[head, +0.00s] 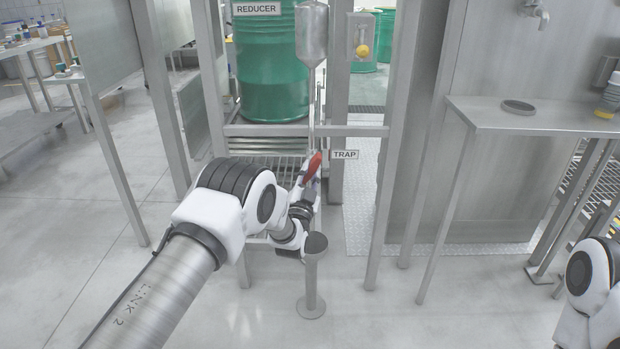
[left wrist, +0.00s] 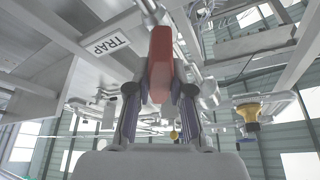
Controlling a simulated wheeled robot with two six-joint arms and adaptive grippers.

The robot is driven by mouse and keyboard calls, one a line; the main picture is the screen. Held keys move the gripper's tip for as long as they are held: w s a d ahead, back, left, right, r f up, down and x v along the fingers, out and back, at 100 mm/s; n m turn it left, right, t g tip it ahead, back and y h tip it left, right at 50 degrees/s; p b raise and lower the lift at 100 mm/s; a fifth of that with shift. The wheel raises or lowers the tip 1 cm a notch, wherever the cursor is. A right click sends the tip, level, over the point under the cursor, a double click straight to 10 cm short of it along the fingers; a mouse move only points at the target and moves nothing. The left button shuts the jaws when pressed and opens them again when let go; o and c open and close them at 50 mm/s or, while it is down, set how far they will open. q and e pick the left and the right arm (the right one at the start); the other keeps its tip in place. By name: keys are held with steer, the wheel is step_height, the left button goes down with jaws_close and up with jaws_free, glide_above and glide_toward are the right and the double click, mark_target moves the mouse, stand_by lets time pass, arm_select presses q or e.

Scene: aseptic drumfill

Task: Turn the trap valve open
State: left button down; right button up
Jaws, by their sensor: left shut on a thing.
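The trap valve's red handle (head: 313,166) is on a thin vertical pipe, just left of the TRAP label (head: 345,155). In the left wrist view the red handle (left wrist: 161,62) stands between the two fingers of my left gripper (left wrist: 161,95), with the TRAP label (left wrist: 110,43) to its left.
A silver vessel (head: 312,36) hangs above the pipe. A green drum (head: 272,75) stands behind the frame under the REDUCER label (head: 257,9). A short post (head: 313,270) stands on the floor by my left wrist. A steel shelf (head: 540,122) is at the right.

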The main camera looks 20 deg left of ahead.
arm_select(q)
steer(key=n, duration=0.1)
steer(key=n+y, duration=0.1)
steer(key=n+y+b, duration=0.1)
steer(key=n, duration=0.1)
steer(key=shift+d+f, duration=0.1)
steer(key=shift+f, duration=0.15)
steer(key=shift+n+y+b, duration=0.4)
steer(key=shift+n+y, duration=0.9)
steer(key=shift+n, duration=0.9)
steer(key=c, duration=1)
jaws_free()
steer(key=shift+r, duration=0.15)
steer(key=shift+c, duration=0.2)
steer(key=v, duration=1.2)
steer(key=shift+d+r, duration=0.1)
